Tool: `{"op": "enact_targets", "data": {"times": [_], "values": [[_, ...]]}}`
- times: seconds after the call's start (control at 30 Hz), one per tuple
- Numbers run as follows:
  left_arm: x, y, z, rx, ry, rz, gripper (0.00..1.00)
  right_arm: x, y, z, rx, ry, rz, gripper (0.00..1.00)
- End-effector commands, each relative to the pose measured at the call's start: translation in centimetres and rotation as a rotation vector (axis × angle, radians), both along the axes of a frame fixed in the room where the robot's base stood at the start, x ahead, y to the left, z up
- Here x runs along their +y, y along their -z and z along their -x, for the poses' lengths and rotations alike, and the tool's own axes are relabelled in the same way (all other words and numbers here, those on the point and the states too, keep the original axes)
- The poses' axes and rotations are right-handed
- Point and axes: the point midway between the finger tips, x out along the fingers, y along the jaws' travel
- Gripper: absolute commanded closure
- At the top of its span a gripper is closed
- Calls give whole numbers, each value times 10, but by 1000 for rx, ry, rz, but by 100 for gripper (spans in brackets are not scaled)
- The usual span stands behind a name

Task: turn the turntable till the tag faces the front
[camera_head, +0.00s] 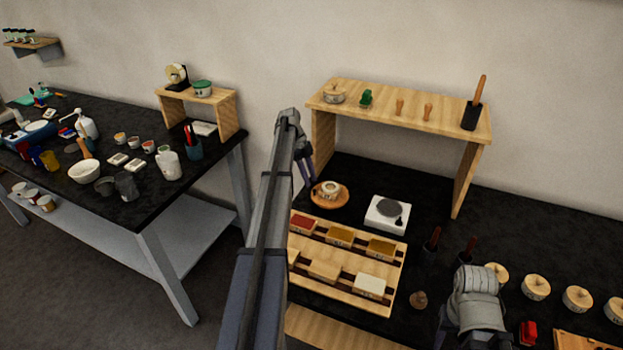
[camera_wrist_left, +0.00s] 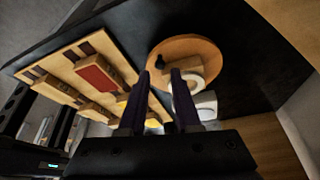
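The turntable is a round wooden disc (camera_head: 343,199) on the dark bench, under the left end of the wooden shelf. A small cream pot (camera_head: 330,188) stands on it. In the left wrist view the disc (camera_wrist_left: 192,43) shows with a small dark peg (camera_wrist_left: 161,62) near its rim and the pale pot (camera_wrist_left: 190,82) partly behind a finger. I cannot make out a tag. My left gripper (camera_head: 306,172) is beside and above the disc's left edge; its two dark fingers (camera_wrist_left: 160,74) are apart with nothing between them. My right arm's end (camera_head: 474,300) is at lower right; its fingers are unclear.
A white scale-like box (camera_head: 387,214) stands right of the turntable. A wooden rack (camera_head: 316,249) with coloured blocks lies in front. The wooden shelf (camera_head: 400,112) overhangs behind. Several lidded round pots (camera_head: 536,287) line the right side. A cluttered second table (camera_head: 130,210) stands left.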

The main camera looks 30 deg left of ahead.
Motion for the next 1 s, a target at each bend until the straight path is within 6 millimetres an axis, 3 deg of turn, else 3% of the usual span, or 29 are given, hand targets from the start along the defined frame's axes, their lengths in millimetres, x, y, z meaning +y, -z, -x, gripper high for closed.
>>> {"op": "enact_targets", "data": {"times": [0.03, 0.1, 0.3, 0.9, 1.0], "values": [[4, -14, -1, 0, -1, 0, 68, 0, -14, 0, 0, 0, 0, 50], [8, -23, -1, 0, -1, 0, 68, 0, -23, 0, 0, 0, 0, 50], [16, -41, -2, 0, 0, 0, 68, 0, -41, 0, 0, -1, 0, 50], [17, -42, -1, 0, 0, -1, 68, 0, -42, 0, 0, -1, 0, 50], [2, -41, 1, 14, -14, -8, 68, 0, -42, 0, 0, -1, 0, 50]]}}
